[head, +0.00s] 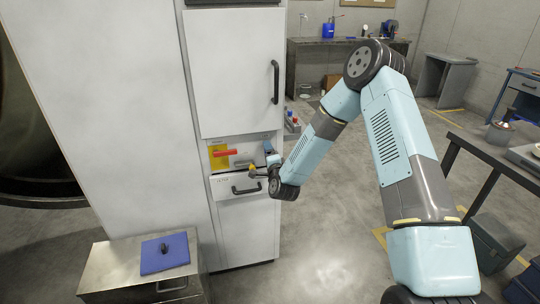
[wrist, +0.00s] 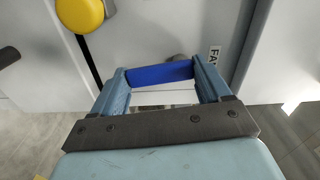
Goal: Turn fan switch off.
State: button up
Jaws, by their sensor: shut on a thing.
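The fan switch shows in the wrist view as a blue bar-like handle (wrist: 160,73) beside a white label (wrist: 214,57) of which only the letters "FA" are readable. My gripper (wrist: 163,80) has one finger at each end of the blue handle and is shut on it. In the head view my gripper (head: 269,160) is at the right side of the recessed control panel in the white cabinet (head: 235,80). My wrist partly hides the switch there, and its exact angle is hard to tell.
A yellow knob (wrist: 80,14) is close by on the left in the wrist view. A red handle (head: 225,153) on a yellow plate sits further left in the panel. A drawer handle (head: 246,189) juts out below. A metal box (head: 112,266) carries a blue lid-like plate (head: 165,253).

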jog(key=shift+s+d+f+m, duration=0.1)
jog(key=shift+f+m, duration=0.15)
jog(key=shift+m, duration=0.35)
jog(key=o, duration=0.7)
jog(key=shift+f, duration=0.1)
jog(key=o, duration=0.3)
jog(key=shift+r, duration=0.2)
jog(key=v, duration=1.3)
jog(key=shift+s, duration=0.35)
